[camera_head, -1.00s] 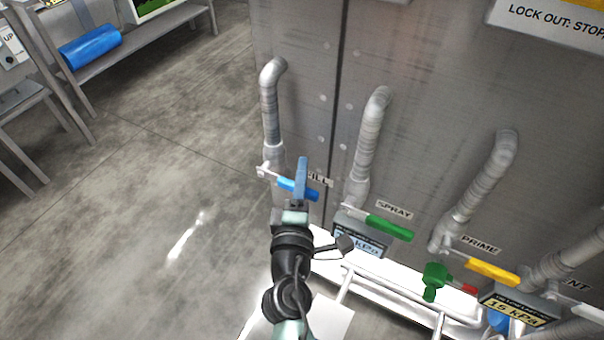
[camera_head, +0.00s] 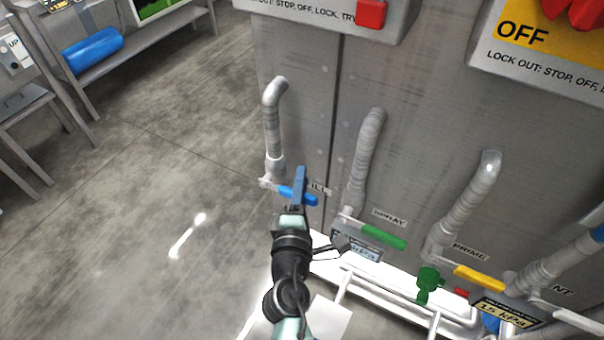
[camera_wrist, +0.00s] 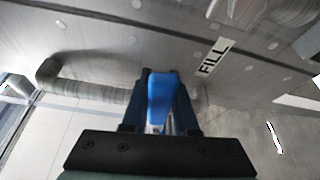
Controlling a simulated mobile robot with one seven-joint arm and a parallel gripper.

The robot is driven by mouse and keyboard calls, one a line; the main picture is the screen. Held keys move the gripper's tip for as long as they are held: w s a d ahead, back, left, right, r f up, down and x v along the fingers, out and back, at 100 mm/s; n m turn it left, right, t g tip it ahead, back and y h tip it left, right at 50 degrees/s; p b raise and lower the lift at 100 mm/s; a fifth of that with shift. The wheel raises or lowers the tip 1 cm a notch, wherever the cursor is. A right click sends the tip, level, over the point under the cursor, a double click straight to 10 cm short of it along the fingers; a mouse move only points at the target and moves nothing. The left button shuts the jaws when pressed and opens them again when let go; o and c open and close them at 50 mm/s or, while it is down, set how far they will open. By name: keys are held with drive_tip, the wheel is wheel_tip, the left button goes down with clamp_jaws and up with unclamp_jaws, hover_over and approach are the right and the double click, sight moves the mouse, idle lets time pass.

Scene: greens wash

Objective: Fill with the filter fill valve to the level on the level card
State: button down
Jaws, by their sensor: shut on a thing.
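The fill valve is the leftmost one on the grey panel, with a blue lever handle (camera_head: 308,199) under a curved pipe (camera_head: 273,125). My gripper (camera_head: 299,188) is at this handle, shut on it. In the wrist view the blue handle (camera_wrist: 161,98) lies between the two fingers, and a FILL label (camera_wrist: 215,57) shows beside it. In the head view that label (camera_head: 318,188) is partly hidden by my gripper. I cannot make out a level card in these views.
To the right are a green SPRAY handle (camera_head: 383,237), a yellow PRIME handle (camera_head: 479,279) and a small green valve (camera_head: 428,284). A gauge (camera_head: 508,311) reads 15 kPa. A white frame (camera_head: 335,270) runs along the panel's foot. Open floor (camera_head: 130,200) lies left.

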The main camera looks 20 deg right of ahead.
drive_tip(key=r+n+p, duration=0.1)
drive_tip(key=p, duration=0.2)
drive_tip(key=r+n+g+p, duration=0.1)
drive_tip(key=p, duration=0.2)
drive_tip(key=w+r+n+g+p, duration=0.1)
drive_tip(key=n+p, duration=0.1)
drive_tip(key=p, duration=0.1)
drive_tip(key=shift+a, duration=0.4)
drive_tip(key=shift+p, duration=0.3)
drive_tip(key=c, duration=0.7)
unclamp_jaws()
drive_tip(key=shift+s, duration=0.1)
drive_tip(key=v, duration=1.3)
